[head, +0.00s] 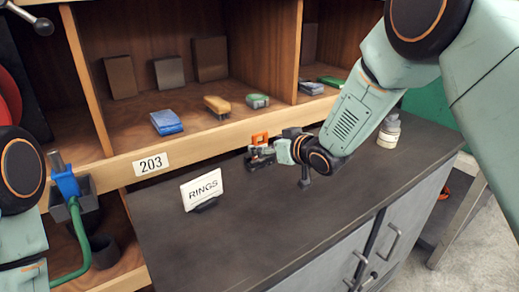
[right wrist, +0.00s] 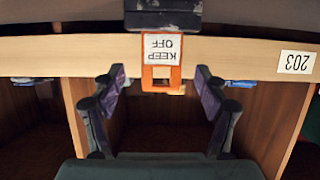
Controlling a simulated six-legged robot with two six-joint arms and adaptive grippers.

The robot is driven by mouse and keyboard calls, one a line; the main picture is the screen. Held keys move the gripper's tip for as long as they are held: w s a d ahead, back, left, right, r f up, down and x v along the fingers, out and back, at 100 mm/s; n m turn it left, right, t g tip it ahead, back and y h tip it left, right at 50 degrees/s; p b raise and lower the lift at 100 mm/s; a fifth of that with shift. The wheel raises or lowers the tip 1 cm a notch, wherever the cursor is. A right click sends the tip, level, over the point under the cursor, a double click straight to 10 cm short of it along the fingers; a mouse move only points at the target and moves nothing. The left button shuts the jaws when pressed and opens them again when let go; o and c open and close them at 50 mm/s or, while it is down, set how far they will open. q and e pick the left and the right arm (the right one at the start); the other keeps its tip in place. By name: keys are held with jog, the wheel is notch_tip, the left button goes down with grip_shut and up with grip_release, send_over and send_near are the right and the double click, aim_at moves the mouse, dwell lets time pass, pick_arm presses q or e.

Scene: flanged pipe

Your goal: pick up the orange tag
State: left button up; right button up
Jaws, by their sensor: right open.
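The orange tag (right wrist: 175,74) shows in the right wrist view, which is upside down. It has a white "KEEP OFF" face and an open orange frame, in front of the wooden shelf edge, by a dark block. In the head view a bit of the tag (head: 260,138) shows at the shelf edge, its rest hidden by my right gripper (head: 259,158). The right gripper (right wrist: 160,82) is open, with its fingers to either side of the tag's orange frame and no visible contact. My left arm shows at the left edge, its gripper out of view.
A RINGS sign (head: 202,189) stands on the dark counter (head: 270,225). A white bottle (head: 389,133) stands right.

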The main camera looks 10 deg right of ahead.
aim_at(261, 144)
jog(key=x, duration=0.3)
jog(key=shift+w+a+f, duration=0.15)
jog(key=shift+a+f, duration=0.05)
jog(key=shift+a, duration=0.05)
jog(key=shift+w+f, duration=0.25)
jog(key=shift+w, duration=0.2)
jog(key=shift+s+a+r, duration=0.15)
jog(key=shift+s+r, duration=0.1)
jog(key=shift+c, duration=0.5)
jog(key=shift+w+f, duration=0.2)
jog(key=c, duration=0.6)
jog(key=shift+s+r, duration=0.15)
jog(key=c, duration=0.4)
jog(key=shift+o, duration=0.2)
